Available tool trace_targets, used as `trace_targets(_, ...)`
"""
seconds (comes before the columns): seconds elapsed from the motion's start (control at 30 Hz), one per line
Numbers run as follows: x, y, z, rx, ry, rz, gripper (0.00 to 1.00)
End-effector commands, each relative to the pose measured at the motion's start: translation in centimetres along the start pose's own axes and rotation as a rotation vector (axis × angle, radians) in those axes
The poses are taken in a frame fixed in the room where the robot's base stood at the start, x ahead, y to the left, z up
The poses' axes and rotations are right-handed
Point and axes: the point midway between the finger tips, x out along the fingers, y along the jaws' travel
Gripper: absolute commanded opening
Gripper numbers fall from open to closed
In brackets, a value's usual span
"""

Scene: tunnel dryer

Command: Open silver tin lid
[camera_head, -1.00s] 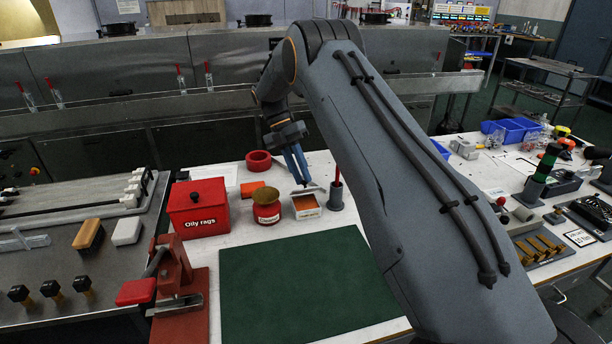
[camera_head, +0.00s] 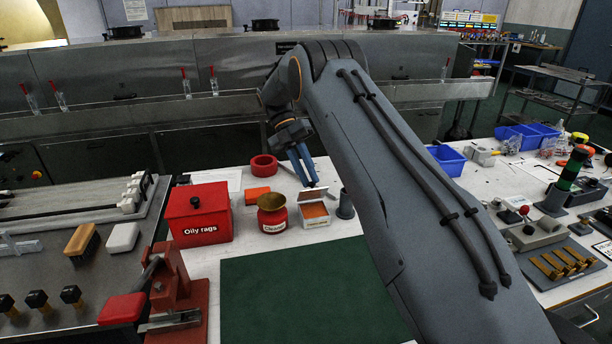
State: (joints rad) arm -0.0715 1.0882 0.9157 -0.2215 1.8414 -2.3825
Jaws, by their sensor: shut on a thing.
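The silver tin (camera_head: 316,222) stands on the white bench behind the green mat, with a printed front and an orange-brown inside showing. Its lid (camera_head: 311,194) is raised at the back edge and tilted up, so the tin is open. My gripper (camera_head: 312,184) reaches down from behind, its blue fingers close together at the lid's upper edge and shut on it. The exact grip on the lid is too small to see clearly.
A red cleaner jar (camera_head: 272,217) stands close left of the tin, a grey cup (camera_head: 345,204) close right. A red oily rags box (camera_head: 199,212), red ring (camera_head: 264,165) and orange block (camera_head: 257,195) are nearby. The green mat (camera_head: 300,290) is clear.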

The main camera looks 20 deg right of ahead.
Motion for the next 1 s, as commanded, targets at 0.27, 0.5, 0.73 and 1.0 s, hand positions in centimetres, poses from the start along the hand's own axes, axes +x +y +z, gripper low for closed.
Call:
trace_targets(0.27,0.0,0.1,0.0,0.0,0.0,0.001,0.35)
trace_targets(0.5,-0.3,-0.1,-0.1,0.0,-0.001,0.001,0.35)
trace_targets(0.73,-2.7,-2.0,-1.1,0.0,-0.003,0.003,0.35)
trace_targets(1.0,-6.1,-4.7,-2.6,0.001,-0.002,0.003,0.35)
